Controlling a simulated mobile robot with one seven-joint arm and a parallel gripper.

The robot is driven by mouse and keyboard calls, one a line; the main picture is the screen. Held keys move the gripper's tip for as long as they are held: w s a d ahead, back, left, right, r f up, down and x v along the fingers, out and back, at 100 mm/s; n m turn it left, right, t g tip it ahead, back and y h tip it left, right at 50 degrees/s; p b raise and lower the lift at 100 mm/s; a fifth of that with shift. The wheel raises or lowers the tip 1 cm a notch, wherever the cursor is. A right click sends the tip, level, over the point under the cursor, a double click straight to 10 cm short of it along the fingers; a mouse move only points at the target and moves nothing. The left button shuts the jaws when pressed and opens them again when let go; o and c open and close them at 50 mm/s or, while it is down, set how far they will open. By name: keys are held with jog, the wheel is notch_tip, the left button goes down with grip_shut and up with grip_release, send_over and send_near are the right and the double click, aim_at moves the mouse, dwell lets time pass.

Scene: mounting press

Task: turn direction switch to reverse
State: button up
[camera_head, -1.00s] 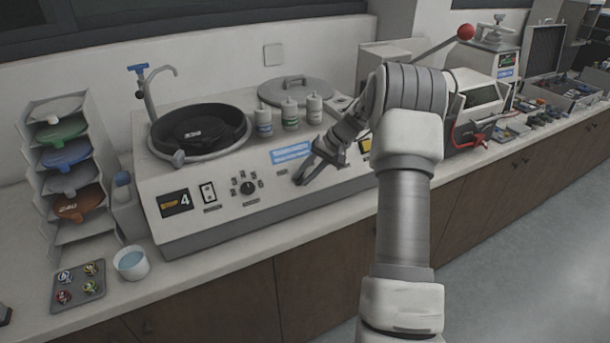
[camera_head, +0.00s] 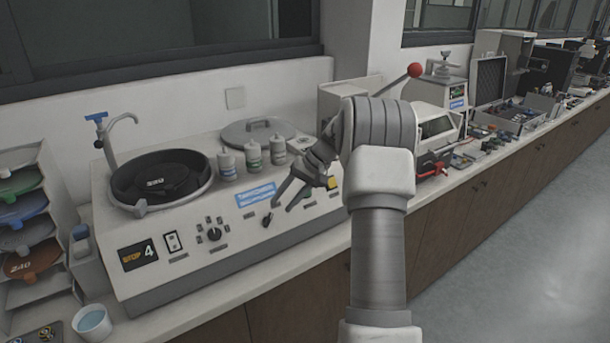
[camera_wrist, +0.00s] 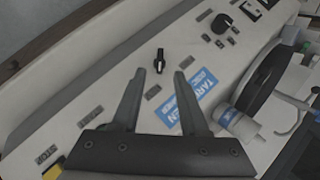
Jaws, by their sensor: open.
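The direction switch appears to be the small black lever knob (camera_head: 267,220) on the sloping front panel of the grinder-polisher (camera_head: 190,278), right of the round dial. In the wrist view this switch (camera_wrist: 159,60) lies just beyond the fingertips, between their lines, with a pale mark on its lever. My gripper (camera_head: 281,203) is open and empty, just above and right of the switch in the head view. In the wrist view its two fingers (camera_wrist: 158,75) are spread apart. I see no contact with the switch. The small labels near it are unreadable.
The round dial (camera_head: 214,234), rocker switch (camera_head: 172,241) and blue label (camera_head: 256,195) share the panel. Several white bottles (camera_head: 253,155) stand behind the gripper, beside the black bowl (camera_head: 160,180). A small cup (camera_head: 92,322) stands at lower left.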

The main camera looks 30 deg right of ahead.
jog(key=v, duration=1.1)
jog(key=s+a+r+h+p, duration=0.1)
jog(key=s+a+r+h, duration=0.1)
jog(key=s+a+r, duration=0.5)
jog(key=s+a+r+h, duration=0.2)
jog(key=s+a+r, duration=0.3)
jog(key=a, duration=0.5)
jog(key=s+a+f+n+t+h, duration=0.1)
jog(key=s+a+f+n, duration=0.2)
jog(key=s+a, duration=0.2)
jog(key=s+a+f+n+t+h, duration=0.1)
jog(key=s+a+f, duration=0.3)
jog(key=s, duration=0.8)
jog(key=shift+a+n+b, duration=0.3)
jog(key=shift+a+n, duration=0.15)
jog(key=shift+n, duration=0.45)
